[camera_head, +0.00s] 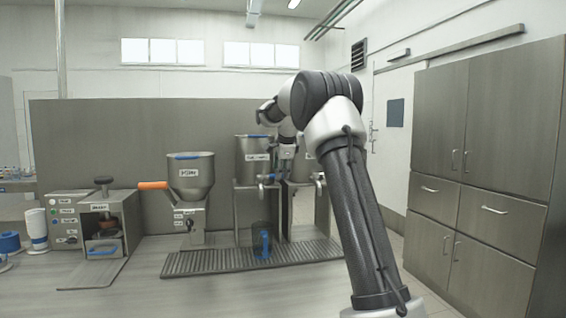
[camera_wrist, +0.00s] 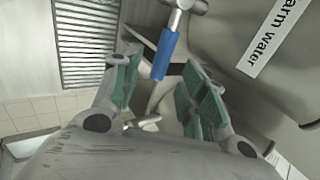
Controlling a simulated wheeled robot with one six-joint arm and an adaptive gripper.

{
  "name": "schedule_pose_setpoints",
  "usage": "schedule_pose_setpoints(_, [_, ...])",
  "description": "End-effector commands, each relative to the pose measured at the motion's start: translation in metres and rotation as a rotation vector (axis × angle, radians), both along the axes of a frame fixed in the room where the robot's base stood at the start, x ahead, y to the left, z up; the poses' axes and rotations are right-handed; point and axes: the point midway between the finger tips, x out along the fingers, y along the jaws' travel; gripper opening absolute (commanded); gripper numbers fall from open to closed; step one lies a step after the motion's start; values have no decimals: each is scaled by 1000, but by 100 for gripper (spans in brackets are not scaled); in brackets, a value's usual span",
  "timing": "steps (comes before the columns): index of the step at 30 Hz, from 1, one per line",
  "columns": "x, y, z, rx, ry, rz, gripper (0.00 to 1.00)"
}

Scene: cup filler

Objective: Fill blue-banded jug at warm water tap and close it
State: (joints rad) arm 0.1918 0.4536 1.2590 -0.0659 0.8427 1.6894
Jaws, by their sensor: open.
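The jug (camera_head: 263,241) stands upright on the drip tray, beneath the tap area of the middle tank. It looks dark and see-through, with a blue handle; its fill level cannot be told. The warm water tank (camera_head: 250,149) is grey metal, and its label reads "arm water" in the wrist view (camera_wrist: 273,38). The tap's blue lever (camera_wrist: 165,55) hangs between the fingertips of my gripper (camera_wrist: 160,72). My gripper is open, green pads apart, with no clear grip on the lever. In the head view my gripper (camera_head: 284,160) is by the tap, above the jug.
The ribbed drip tray (camera_head: 210,262) runs along the counter. A hopper (camera_head: 190,178) with an orange handle stands to the left. Another tap (camera_head: 319,180) is close on the right, partly behind my arm. Grey cabinets (camera_head: 490,130) line the right side.

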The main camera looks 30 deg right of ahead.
Motion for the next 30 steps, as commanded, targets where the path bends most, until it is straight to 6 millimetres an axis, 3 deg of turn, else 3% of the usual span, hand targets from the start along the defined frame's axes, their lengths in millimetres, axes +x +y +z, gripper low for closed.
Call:
schedule_pose_setpoints(5, [8, -2, -13, 0, 1, 1, 42])
schedule_pose_setpoints(14, [10, -3, -15, -1, 0, 1, 42])
schedule_pose_setpoints(21, [10, -3, -15, -1, 0, 1, 0])
schedule_pose_setpoints(30, [8, 0, -15, 0, 1, -24, 0])
